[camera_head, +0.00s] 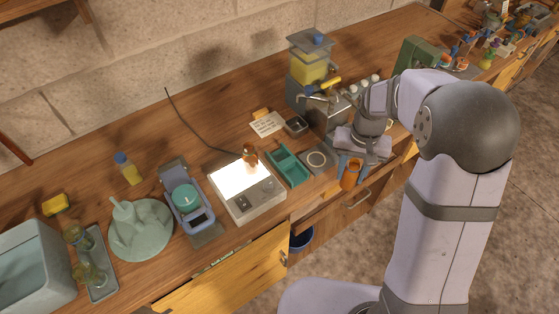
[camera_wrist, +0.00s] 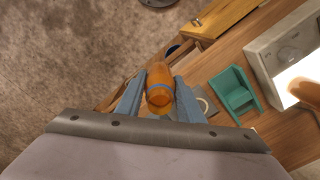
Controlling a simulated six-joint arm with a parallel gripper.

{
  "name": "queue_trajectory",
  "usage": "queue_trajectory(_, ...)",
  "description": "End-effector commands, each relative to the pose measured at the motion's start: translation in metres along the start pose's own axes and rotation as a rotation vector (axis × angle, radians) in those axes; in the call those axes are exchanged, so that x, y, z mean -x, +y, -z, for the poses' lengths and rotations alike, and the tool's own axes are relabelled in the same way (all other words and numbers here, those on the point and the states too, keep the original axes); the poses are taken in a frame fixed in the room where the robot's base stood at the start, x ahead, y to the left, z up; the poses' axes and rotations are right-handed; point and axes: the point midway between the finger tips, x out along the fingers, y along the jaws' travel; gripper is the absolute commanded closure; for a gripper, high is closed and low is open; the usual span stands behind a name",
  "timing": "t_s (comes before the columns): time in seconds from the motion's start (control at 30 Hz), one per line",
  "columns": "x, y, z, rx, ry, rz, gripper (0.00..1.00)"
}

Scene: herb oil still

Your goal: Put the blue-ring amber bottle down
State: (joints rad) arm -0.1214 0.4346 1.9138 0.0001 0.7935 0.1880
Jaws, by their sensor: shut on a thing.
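The blue-ring amber bottle (camera_wrist: 160,97) is between the two blue fingers of my gripper (camera_wrist: 159,92) in the wrist view, and its blue band shows. In the head view the bottle (camera_head: 350,175) hangs in my gripper (camera_head: 351,168) near the bench's front edge, seemingly in the air; its exact height is hard to tell. A grey square pad with a pale ring (camera_head: 316,160) lies just left of my gripper. In the wrist view the ring pad (camera_wrist: 205,106) is partly hidden behind the right finger.
A teal divided holder (camera_head: 288,167) lies left of the pad. Beyond it is a lit white panel (camera_head: 240,173) with another amber object (camera_head: 250,155) on it. A grey machine with a yellow hopper (camera_head: 310,68) stands behind. An open drawer (camera_head: 320,209) juts out below.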

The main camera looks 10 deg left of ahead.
Motion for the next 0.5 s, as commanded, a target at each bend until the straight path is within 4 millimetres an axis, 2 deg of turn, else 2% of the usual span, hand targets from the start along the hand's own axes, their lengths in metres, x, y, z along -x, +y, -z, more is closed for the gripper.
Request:
queue_trajectory(0.2, -0.019, 0.028, -0.012, 0.032, 0.0, 0.0, 0.95)
queue_trajectory(0.5, -0.032, 0.047, -0.023, 0.061, 0.001, 0.0, 0.95)
